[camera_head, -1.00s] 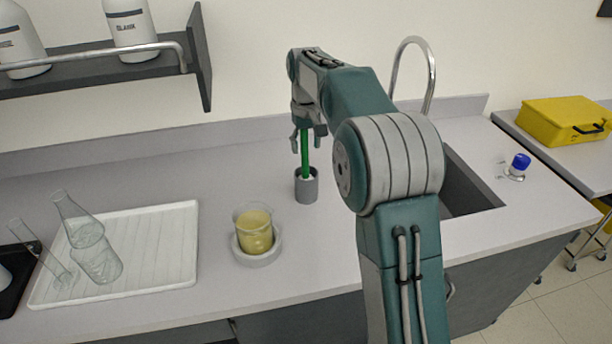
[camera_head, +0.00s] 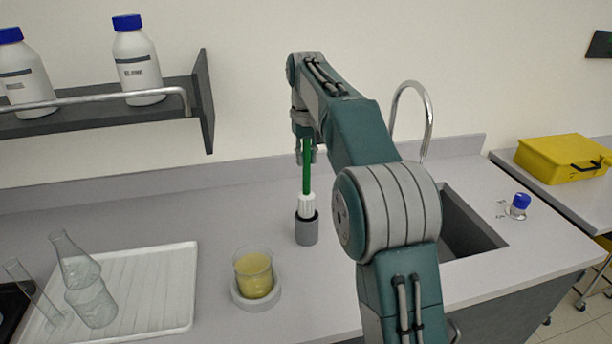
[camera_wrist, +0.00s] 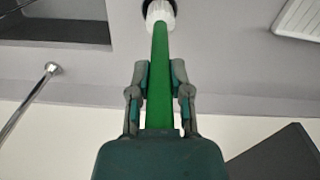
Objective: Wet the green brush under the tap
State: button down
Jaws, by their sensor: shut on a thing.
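The green brush (camera_head: 307,172) has a green handle and a white bristle head (camera_head: 306,205). My gripper (camera_head: 305,152) is shut on the upper handle, and the brush hangs upright, head down. The head is just above or partly in the mouth of a grey cup holder (camera_head: 306,229); its lower end is hidden by the rim. In the wrist view the green handle (camera_wrist: 160,85) runs between the fingers of my gripper (camera_wrist: 162,85). The tap (camera_head: 425,105) is a curved metal spout behind the sink (camera_head: 465,225) on the right, partly hidden by my arm.
A glass beaker of yellow liquid (camera_head: 254,275) stands on a round base near the holder. A white draining tray (camera_head: 150,290) with glassware is at left. A shelf (camera_head: 100,122) with white bottles hangs above. A blue-capped item (camera_head: 519,204) and a yellow case (camera_head: 565,157) lie right.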

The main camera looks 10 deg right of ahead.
jog(key=s+d+f+t+h, duration=0.1)
jog(key=s+d+t, duration=0.2)
jog(key=s+d, duration=0.6)
jog(key=s+d+f+t+h, duration=0.15)
jog(key=s+d, duration=0.45)
jog(key=d, duration=0.7)
jog(key=w+d+f, duration=0.1)
jog(key=w+d, duration=0.2)
jog(key=w, duration=0.3)
jog(key=w+d+f, duration=0.1)
jog(key=w+d, duration=0.2)
jog(key=w, duration=0.3)
jog(key=shift+w+d+f+t, duration=0.3)
jog(key=shift+w+t, duration=0.05)
jog(key=shift+w, duration=0.05)
jog(key=shift+s, duration=0.1)
jog(key=s+a, duration=0.3)
jog(key=s, duration=0.4)
jog(key=shift+a, duration=0.4)
dwell(1.3)
